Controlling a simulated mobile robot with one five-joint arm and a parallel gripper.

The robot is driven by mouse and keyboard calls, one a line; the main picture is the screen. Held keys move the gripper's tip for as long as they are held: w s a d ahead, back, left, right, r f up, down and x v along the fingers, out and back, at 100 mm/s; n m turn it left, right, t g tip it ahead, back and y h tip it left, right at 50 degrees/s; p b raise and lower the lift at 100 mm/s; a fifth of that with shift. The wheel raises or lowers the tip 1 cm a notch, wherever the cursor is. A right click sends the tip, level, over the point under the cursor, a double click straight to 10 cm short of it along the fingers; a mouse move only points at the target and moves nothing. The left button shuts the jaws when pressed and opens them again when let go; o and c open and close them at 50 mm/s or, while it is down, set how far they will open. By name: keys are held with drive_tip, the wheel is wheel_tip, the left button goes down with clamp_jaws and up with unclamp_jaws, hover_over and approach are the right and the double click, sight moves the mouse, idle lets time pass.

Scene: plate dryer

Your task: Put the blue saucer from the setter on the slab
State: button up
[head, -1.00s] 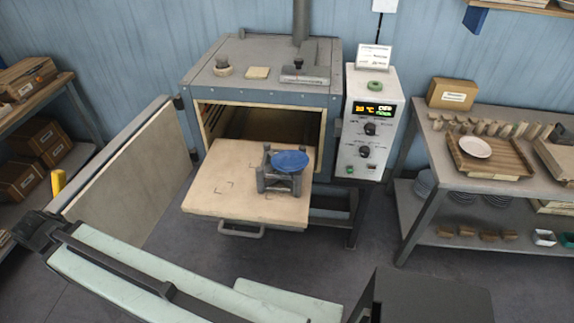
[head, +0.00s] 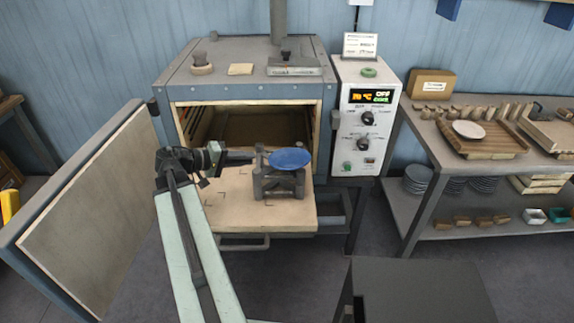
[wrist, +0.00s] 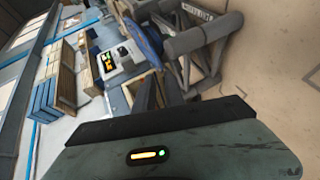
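The blue saucer (head: 290,158) lies on top of the grey setter (head: 277,183), a small frame with posts. The setter stands on the pale slab (head: 235,212), which sticks out of the open kiln. In the wrist view the saucer (wrist: 150,40) shows edge-on beside the setter (wrist: 200,45), past dark finger shapes.
The kiln door (head: 95,200) stands open at the left. The control box (head: 365,120) is right of the kiln. A workbench (head: 430,150) at the right holds a wooden tray with a white plate. The slab's front left is bare.

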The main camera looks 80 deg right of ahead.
sight(269, 160)
drive_tip(key=b+x, duration=0.1)
drive_tip(key=x, duration=0.4)
drive_tip(key=b+x, duration=0.1)
drive_tip(key=x, duration=0.2)
drive_tip(key=shift+s+a+f+b, duration=0.1)
drive_tip(key=shift+s+f+b, duration=0.2)
drive_tip(key=shift+f+b, duration=0.05)
drive_tip(key=shift+r, duration=0.1)
clamp_jaws()
idle(0.8)
wheel_tip(269, 160, up, 10)
drive_tip(key=p, duration=1)
drive_tip(key=shift+r, duration=0.15)
